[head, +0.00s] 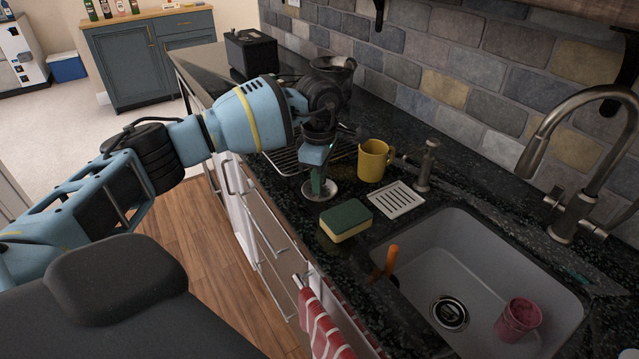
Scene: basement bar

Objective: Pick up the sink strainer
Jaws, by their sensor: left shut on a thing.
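The sink strainer (322,192), a small round metal disc, is at the counter's front part, left of the sponge. My left gripper (318,183) points down right over it and is shut on it. The gripper hides the strainer's upper part. I cannot tell whether the disc touches the counter or is slightly above it. My right gripper is not in view.
A green and yellow sponge (346,222), a yellow mug (374,160), a white slotted dish (397,201) and a soap dispenser (427,166) stand close by. The sink (402,266) holds a pink cup (517,319). An orange-handled tool (389,260) is at its left edge. A wire rack (283,157) is behind the gripper.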

